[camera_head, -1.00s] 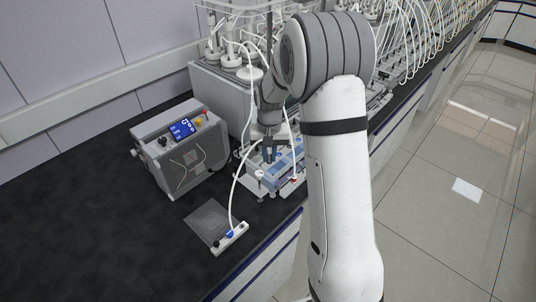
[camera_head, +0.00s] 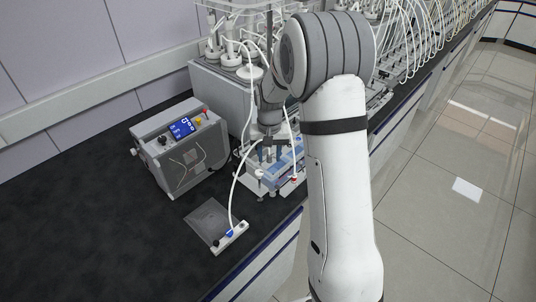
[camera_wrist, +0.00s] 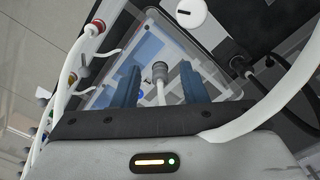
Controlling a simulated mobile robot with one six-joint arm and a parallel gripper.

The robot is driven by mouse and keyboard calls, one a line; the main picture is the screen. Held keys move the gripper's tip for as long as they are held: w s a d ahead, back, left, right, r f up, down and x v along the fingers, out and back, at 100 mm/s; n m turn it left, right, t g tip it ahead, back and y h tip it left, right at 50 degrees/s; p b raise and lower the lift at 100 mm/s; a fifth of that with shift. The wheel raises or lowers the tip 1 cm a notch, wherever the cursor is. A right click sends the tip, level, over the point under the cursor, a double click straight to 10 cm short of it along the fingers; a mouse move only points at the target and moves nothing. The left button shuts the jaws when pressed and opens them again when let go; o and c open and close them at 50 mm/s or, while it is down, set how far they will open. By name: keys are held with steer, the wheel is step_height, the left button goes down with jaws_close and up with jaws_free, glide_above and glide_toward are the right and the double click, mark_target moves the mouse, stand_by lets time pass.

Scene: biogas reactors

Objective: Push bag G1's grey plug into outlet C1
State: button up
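My gripper (camera_wrist: 160,72) points down over a blue-and-white unit (camera_head: 285,160) on the bench. Its two blue fingers stand apart in the wrist view. Between them is a small grey plug-like end (camera_wrist: 159,70) on a short white stem, with gaps to both fingers. I cannot tell whether it is seated in an outlet; no C1 or G1 label is readable. A flat clear bag (camera_head: 207,215) lies on the bench with a white fitting (camera_head: 231,238) at its edge. A white tube (camera_head: 235,185) arcs from that fitting up to the gripper area.
A grey box with a blue display (camera_head: 180,150) stands left of the unit. Vessels with white tubes (camera_head: 225,55) stand behind. In the wrist view a white tube with a red fitting (camera_wrist: 72,78) runs along the left. The bench is clear at the left front.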

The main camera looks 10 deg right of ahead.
steer(key=shift+r, duration=0.1)
steer(key=shift+r, duration=0.35)
step_height(320, 180, up, 7)
steer(key=shift+f+b, duration=0.1)
steer(key=shift+b, duration=0.65)
steer(key=shift+s, duration=0.1)
steer(key=s+r+n+t, duration=0.1)
steer(key=s+r, duration=0.2)
steer(key=s, duration=1)
steer(key=s+r+n+t, duration=0.1)
steer(key=s+r, duration=0.3)
steer(key=s, duration=1)
steer(key=shift+r+t, duration=0.3)
steer(key=shift+t, duration=0.4)
steer(key=shift+s+a, duration=0.1)
steer(key=shift+c, duration=0.3)
